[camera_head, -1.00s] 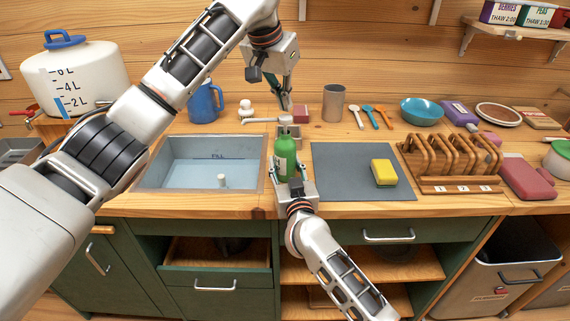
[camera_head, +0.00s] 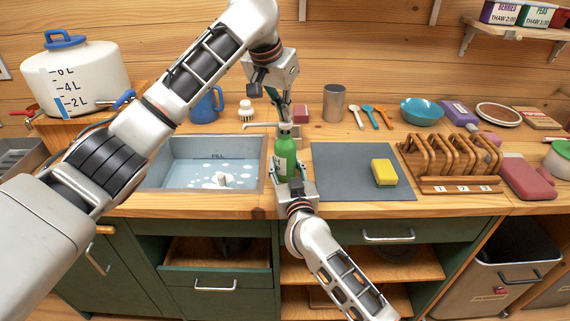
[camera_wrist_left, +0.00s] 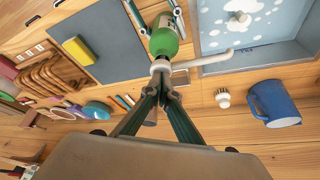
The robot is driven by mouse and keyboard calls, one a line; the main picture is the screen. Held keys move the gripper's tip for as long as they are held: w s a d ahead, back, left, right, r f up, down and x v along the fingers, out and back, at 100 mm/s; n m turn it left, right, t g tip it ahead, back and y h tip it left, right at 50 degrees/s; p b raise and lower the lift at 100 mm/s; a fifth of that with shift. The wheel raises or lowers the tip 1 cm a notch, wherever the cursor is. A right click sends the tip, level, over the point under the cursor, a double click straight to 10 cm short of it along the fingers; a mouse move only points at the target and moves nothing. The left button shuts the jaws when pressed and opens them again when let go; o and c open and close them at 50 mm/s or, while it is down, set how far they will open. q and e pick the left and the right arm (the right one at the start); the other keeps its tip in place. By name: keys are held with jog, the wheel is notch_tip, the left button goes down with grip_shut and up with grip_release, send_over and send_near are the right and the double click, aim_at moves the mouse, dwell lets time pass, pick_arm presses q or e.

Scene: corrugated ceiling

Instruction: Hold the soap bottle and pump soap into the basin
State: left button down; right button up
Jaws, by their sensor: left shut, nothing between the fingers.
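The green soap bottle (camera_head: 285,158) stands upright at the basin's right edge; it also shows in the left wrist view (camera_wrist_left: 163,40). Its white pump spout (camera_wrist_left: 205,60) points toward the basin (camera_head: 177,150). My right gripper (camera_head: 288,178) is shut around the bottle's lower body from the front. My left gripper (camera_head: 285,119) comes down from above, shut and empty, with its fingertips at the pump head; they also show there in the left wrist view (camera_wrist_left: 163,80). The fingers partly hide the pump top. White soap blobs (camera_head: 205,182) lie in the basin around a pale stopper (camera_head: 222,179).
A blue mug (camera_head: 206,104) and a small white-topped brush (camera_head: 246,110) stand behind the basin. A grey mat (camera_head: 345,175) with a yellow sponge (camera_head: 384,172) lies right of the bottle. A metal cup (camera_head: 333,103) stands behind the mat.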

pick_arm(q)
jog(key=shift+f, duration=0.3)
jog(key=shift+r, duration=1.75)
jog(key=shift+f, duration=0.1)
jog(key=shift+f, duration=1.6)
jog(key=shift+r, duration=1.7)
jog(key=shift+f, duration=0.15)
